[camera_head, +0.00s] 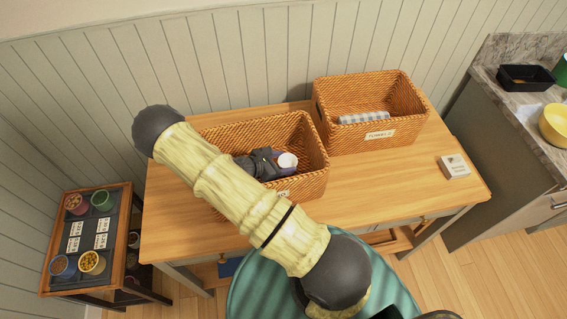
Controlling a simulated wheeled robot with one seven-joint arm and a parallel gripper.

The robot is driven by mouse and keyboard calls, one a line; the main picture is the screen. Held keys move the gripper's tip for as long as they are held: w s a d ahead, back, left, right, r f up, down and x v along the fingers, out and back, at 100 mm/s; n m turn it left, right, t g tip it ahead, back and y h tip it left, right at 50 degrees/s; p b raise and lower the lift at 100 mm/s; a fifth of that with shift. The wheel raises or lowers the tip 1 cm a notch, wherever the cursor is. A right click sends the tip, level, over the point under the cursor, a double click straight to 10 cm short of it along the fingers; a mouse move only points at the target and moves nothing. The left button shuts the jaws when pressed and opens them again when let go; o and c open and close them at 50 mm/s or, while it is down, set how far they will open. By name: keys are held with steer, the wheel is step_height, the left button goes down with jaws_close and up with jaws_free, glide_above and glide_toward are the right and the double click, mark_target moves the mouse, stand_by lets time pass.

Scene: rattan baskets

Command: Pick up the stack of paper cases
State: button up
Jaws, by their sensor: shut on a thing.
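The stack of paper cases (288,160) shows as a small white round end with a purplish side, inside the left rattan basket (315,180). My dark gripper (275,161) reaches down into this basket from the left and is shut on the stack. The fingers cover part of the stack, so how deep the grip is cannot be seen. Whether the stack touches the basket floor cannot be told. My pale arm crosses in front of the basket and hides its left part and most of its front label.
A second rattan basket (410,112) with a label holds a grey-white checked item (363,117). A small white box (454,166) lies at the wooden table's (400,175) right end. A cart with several cups (92,262) stands left. A counter (500,130) stands right.

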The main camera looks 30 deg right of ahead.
mark_target(283, 164)
step_height(283, 164, up, 10)
steer(key=b, duration=0.2)
steer(key=shift+d+f, duration=0.15)
steer(key=shift+f, duration=0.05)
